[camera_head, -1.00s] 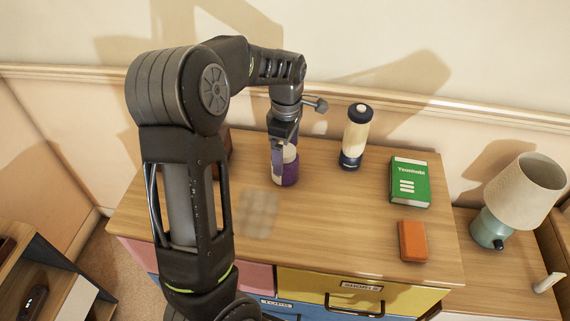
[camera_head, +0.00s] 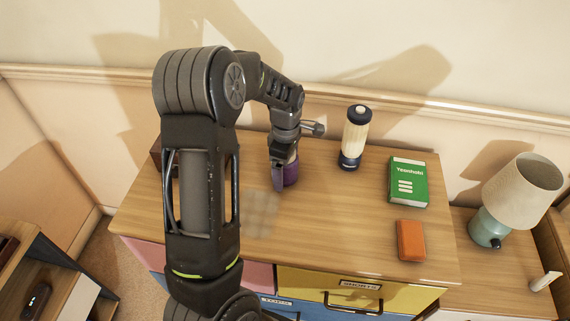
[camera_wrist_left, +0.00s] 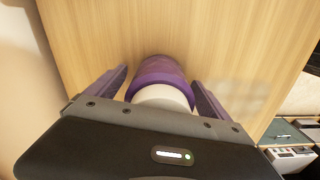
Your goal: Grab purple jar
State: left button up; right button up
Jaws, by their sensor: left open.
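The purple jar (camera_head: 291,171) stands on the dresser top, with a purple lower part and a paler part above, largely hidden behind my left gripper in the head view. My left gripper (camera_head: 279,178) points down at it from above. In the left wrist view, the jar (camera_wrist_left: 158,80) sits between the two spread fingers of my left gripper (camera_wrist_left: 160,90). My right gripper is not in view.
On the wooden dresser top (camera_head: 330,220) stand a cream bottle with dark cap (camera_head: 355,138), a green box (camera_head: 408,182) and an orange block (camera_head: 411,240). A lamp (camera_head: 520,190) stands to the right. The dresser's front middle is clear.

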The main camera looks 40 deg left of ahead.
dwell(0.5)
pick_arm(q)
jog(key=c, duration=1.8)
